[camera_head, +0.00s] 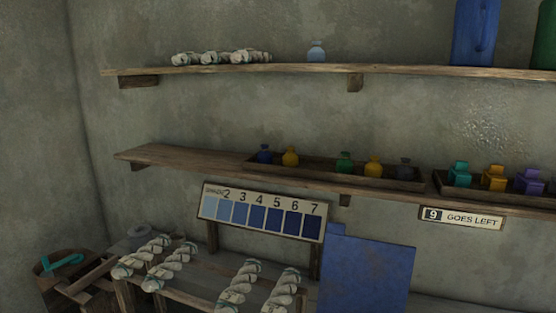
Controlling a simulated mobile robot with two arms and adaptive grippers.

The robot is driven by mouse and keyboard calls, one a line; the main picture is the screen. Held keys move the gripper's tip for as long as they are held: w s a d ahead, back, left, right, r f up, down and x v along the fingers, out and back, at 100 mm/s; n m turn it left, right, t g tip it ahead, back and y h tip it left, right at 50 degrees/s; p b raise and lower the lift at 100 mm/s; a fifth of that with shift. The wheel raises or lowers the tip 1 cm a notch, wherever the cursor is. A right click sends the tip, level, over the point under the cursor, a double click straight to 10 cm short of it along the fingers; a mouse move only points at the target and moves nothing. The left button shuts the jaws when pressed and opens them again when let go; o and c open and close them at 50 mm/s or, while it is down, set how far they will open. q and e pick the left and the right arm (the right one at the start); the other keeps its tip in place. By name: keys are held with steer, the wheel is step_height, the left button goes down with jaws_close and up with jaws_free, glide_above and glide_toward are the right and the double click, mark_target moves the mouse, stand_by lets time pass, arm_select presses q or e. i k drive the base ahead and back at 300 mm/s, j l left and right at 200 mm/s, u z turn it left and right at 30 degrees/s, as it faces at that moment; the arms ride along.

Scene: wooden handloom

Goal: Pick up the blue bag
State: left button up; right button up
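A small dark blue bag (264,154) with a tied neck stands at the left end of a long wooden tray (330,175) on the middle shelf. Its lower part is hidden behind the tray's front wall. A yellow bag (290,157) stands close to its right. A pale grey-blue bag or bottle (316,52) of similar shape stands alone on the top shelf. Neither of my grippers is in view.
The tray also holds a green bag (344,162), an orange-yellow bag (373,166) and a dark grey bag (404,168). The middle shelf (180,155) is bare at left. Below stand a numbered blue swatch board (262,213), yarn skeins (168,266) and a blue panel (366,275).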

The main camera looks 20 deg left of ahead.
mark_target(264, 156)
steer(key=k+j, duration=0.1)
steer(key=j, duration=0.3)
steer(key=k+j, duration=0.15)
steer(key=j, duration=0.25)
steer(key=k+j, duration=0.1)
steer(key=j, duration=0.35)
